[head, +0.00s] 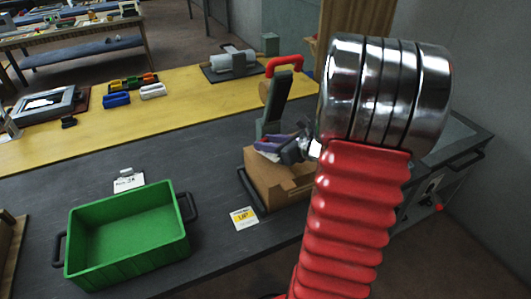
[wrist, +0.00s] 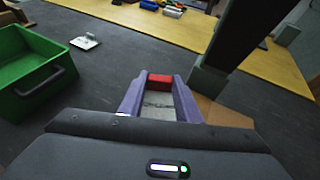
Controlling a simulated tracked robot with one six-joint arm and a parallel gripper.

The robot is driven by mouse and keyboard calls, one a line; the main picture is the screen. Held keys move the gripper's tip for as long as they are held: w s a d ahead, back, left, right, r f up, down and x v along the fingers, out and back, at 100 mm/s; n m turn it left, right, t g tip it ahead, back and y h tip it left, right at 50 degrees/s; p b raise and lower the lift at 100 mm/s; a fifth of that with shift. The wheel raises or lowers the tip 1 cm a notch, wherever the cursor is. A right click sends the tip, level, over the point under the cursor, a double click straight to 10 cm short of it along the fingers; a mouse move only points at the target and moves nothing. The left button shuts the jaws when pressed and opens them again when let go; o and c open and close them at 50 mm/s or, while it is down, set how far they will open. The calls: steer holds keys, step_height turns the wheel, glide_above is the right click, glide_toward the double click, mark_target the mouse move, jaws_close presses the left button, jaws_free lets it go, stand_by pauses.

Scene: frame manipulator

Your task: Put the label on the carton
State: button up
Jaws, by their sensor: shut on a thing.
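The brown carton (head: 285,190) stands on the dark bench top, partly hidden behind my arm in the head view. Part of it shows at the right in the wrist view (wrist: 222,115). My gripper (head: 268,147), with purple fingers, is over the carton's left top in the head view. In the wrist view my gripper (wrist: 158,98) is shut on a flat white piece with a red end, which looks like a label (wrist: 158,83). I cannot tell whether it touches the carton. Another label (head: 243,218), white and yellow, lies on the bench left of the carton.
A green bin (head: 130,235) with dark handles stands at the left front. A small white tag (head: 128,180) lies behind it. A dark upright with a red handle (head: 284,64) rises behind the carton. The bench between bin and carton is mostly clear.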

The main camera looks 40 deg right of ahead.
steer(key=shift+f, duration=1.85)
steer(key=o, duration=1)
steer(key=shift+f, duration=0.1)
steer(key=shift+s+r, duration=0.2)
steer(key=v, duration=1.1)
steer(key=shift+s+r, duration=0.1)
steer(key=shift+s, duration=0.15)
